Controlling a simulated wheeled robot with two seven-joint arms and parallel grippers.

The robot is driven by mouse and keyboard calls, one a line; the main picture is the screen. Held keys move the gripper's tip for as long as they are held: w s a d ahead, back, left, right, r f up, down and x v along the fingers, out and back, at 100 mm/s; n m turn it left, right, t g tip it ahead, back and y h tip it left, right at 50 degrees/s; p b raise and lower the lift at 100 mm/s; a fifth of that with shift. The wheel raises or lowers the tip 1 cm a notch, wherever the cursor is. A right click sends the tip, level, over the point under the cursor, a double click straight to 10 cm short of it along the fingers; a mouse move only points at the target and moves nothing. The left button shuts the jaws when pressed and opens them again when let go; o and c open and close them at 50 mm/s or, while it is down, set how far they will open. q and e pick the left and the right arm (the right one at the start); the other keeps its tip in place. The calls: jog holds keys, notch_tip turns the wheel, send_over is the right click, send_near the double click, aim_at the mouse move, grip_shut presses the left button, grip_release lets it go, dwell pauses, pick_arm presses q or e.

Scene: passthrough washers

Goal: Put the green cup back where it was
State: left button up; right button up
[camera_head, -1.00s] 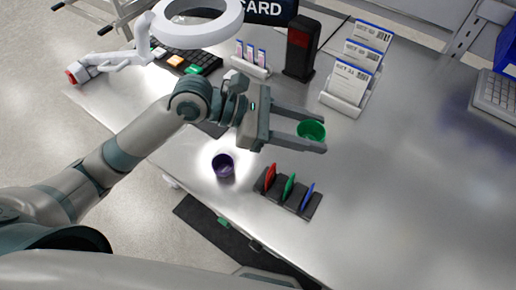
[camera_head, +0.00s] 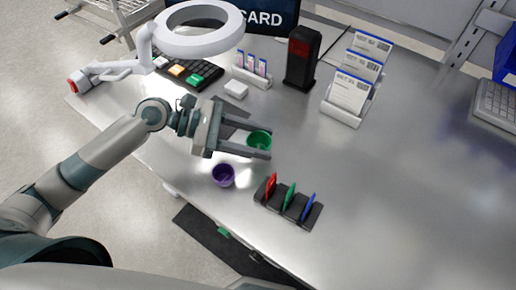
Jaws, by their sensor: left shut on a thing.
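The green cup (camera_head: 259,140) is between the fingers of my left gripper (camera_head: 262,145), which is shut on it. The cup's open top faces up. I cannot tell whether its base touches the table (camera_head: 370,190). A purple cup (camera_head: 223,175) stands upright on the table, just below and left of the gripper in the picture. My right gripper is not in view.
A black rack (camera_head: 288,203) with red, green and blue cards stands below the gripper. A small white block (camera_head: 236,89), a black stand with a red panel (camera_head: 303,55) and a card holder (camera_head: 350,95) stand behind.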

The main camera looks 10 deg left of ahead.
aim_at(259, 146)
pick_arm(q)
jog(key=shift+f, duration=0.1)
jog(key=shift+f+p, duration=0.3)
jog(key=shift+f, duration=1.6)
jog(key=shift+f, duration=0.1)
jog(key=o, duration=0.8)
jog(key=shift+c, duration=0.2)
